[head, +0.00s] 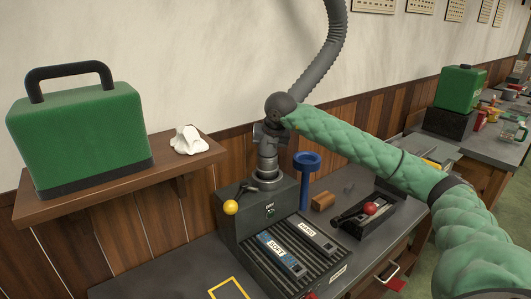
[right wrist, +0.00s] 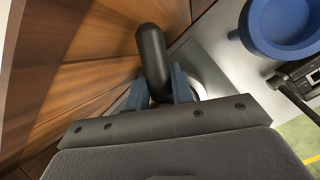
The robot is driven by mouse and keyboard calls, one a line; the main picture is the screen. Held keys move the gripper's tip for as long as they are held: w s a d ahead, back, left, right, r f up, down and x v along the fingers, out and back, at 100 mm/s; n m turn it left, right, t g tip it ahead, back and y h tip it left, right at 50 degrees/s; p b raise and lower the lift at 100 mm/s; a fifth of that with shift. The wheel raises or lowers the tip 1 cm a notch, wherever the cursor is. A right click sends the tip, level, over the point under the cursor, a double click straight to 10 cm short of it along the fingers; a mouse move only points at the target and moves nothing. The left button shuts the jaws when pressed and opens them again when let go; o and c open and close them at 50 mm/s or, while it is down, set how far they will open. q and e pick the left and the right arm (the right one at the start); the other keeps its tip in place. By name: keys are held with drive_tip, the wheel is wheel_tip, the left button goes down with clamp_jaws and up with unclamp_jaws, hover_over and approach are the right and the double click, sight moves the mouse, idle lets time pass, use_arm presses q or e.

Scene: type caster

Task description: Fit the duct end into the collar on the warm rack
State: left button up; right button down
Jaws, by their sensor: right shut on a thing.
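A grey ribbed duct (head: 318,65) hangs from the top of the head view and runs down behind my right wrist. My right gripper (head: 268,132) points down over the warm rack (head: 238,218), a dark grey unit with slots. Below the gripper, a grey cylindrical piece, apparently the duct end (head: 267,155), stands upright at the collar (head: 268,181) on the rack's top. I cannot tell how deep it sits. In the right wrist view the blue-grey fingers (right wrist: 160,88) are shut on a dark rounded piece (right wrist: 152,55), apparently part of the duct end. My left gripper is not in view.
A blue funnel-topped stand (head: 306,175) is close right of the collar. A yellow ball knob (head: 231,207) is at the rack's left. A wooden shelf (head: 110,190) holds a green case (head: 80,140). A black tray (head: 362,222) with a red ball lies right.

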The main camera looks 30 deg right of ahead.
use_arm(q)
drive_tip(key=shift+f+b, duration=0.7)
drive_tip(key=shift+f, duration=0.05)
use_arm(e)
drive_tip(key=shift+f, duration=0.85)
drive_tip(key=c, duration=1.1)
unclamp_jaws()
drive_tip(key=shift+c, duration=0.2)
